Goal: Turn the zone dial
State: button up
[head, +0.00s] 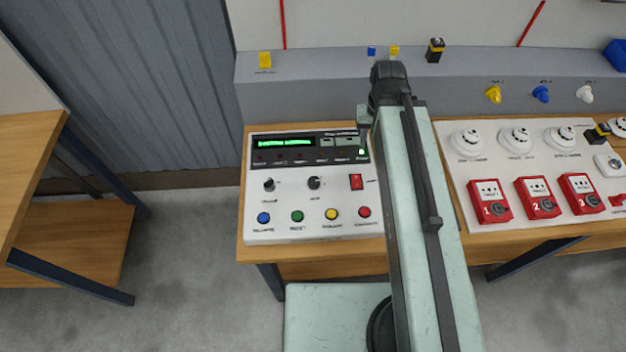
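A white control panel (315,236) stands on the wooden bench. It carries two small black knobs side by side, a left knob (269,184) and a right knob (314,183). Their labels are too small to read, so I cannot tell which is the zone dial. My arm reaches up across the panel's right side. Part of my gripper (365,117) shows just left of the arm's far end, above the panel's upper right corner. Its fingers are mostly hidden, and I see nothing held. It appears apart from both knobs.
A white board (516,204) with red call points and round detectors lies to the right. A wooden shelf unit (70,245) stands left.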

aim_at(314, 182)
jog(key=k, duration=0.75)
jog(key=u, duration=2)
jog(key=i, duration=0.5)
jog(key=z, duration=0.05)
